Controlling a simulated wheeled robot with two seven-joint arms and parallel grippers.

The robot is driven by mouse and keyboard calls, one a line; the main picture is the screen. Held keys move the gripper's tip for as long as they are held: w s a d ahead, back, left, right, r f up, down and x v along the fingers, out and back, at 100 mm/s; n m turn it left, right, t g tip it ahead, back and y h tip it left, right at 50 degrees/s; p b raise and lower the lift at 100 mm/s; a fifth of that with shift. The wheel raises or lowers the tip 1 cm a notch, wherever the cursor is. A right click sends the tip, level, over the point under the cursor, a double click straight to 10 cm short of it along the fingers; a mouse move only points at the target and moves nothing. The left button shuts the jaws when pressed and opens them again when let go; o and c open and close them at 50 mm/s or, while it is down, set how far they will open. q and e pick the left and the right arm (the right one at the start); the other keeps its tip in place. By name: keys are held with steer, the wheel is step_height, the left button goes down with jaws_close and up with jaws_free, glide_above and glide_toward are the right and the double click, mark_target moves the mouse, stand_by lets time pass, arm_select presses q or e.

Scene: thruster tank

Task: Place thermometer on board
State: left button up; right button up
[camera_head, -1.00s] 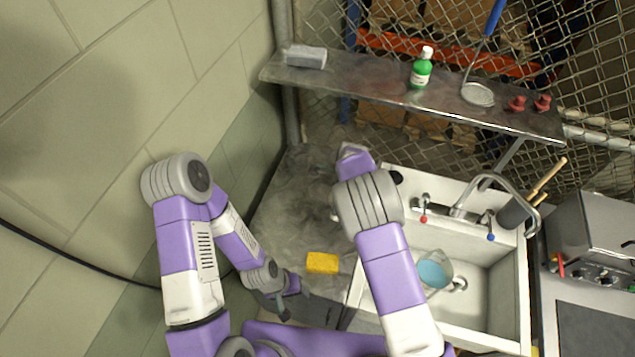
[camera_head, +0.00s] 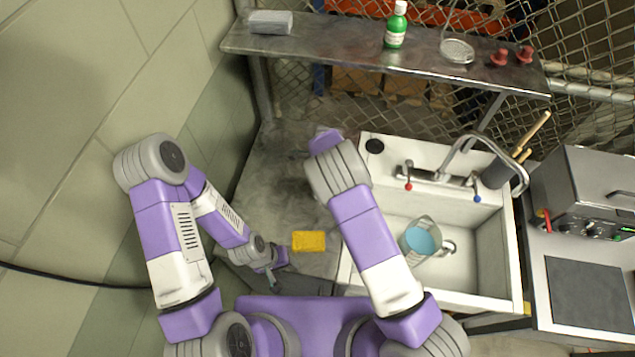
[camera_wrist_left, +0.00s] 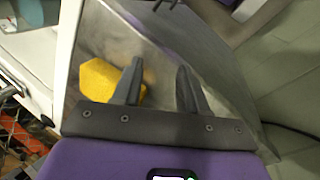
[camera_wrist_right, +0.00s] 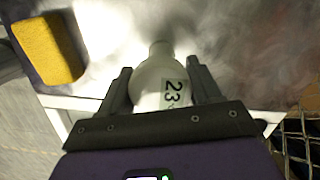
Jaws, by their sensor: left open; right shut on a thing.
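In the right wrist view my right gripper (camera_wrist_right: 159,72) is shut on a white rounded thing with a black "23" on it, perhaps the thermometer (camera_wrist_right: 152,92). It is over a grey metal worktop; whether it touches the top cannot be told. In the head view my right arm hides this gripper and its load. My left gripper (camera_head: 272,284) is open and empty at the worktop's near side; its two spread fingers show in the left wrist view (camera_wrist_left: 160,76). A dark square panel (camera_head: 594,295) lies on the right counter; whether it is the board cannot be told.
A yellow sponge (camera_head: 309,241) lies on the metal worktop (camera_head: 272,205). The white sink (camera_head: 482,270) holds a beaker of blue liquid (camera_head: 421,240). A shelf (camera_head: 330,48) carries a green bottle (camera_head: 396,28). A grey machine (camera_head: 590,185) stands at the right.

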arm_select(q)
steer(key=shift+w, duration=0.1)
arm_select(e)
steer(key=shift+w+f, duration=0.1)
steer(key=shift+f, duration=0.05)
arm_select(q)
steer(key=shift+f, duration=0.15)
arm_select(e)
steer(key=shift+f, duration=0.1)
arm_select(q)
steer(key=shift+f, duration=0.15)
arm_select(e)
steer(key=shift+f, duration=0.15)
steer(key=o, duration=1.4)
arm_select(q)
steer(key=shift+r, duration=0.2)
arm_select(e)
steer(key=shift+r, duration=0.2)
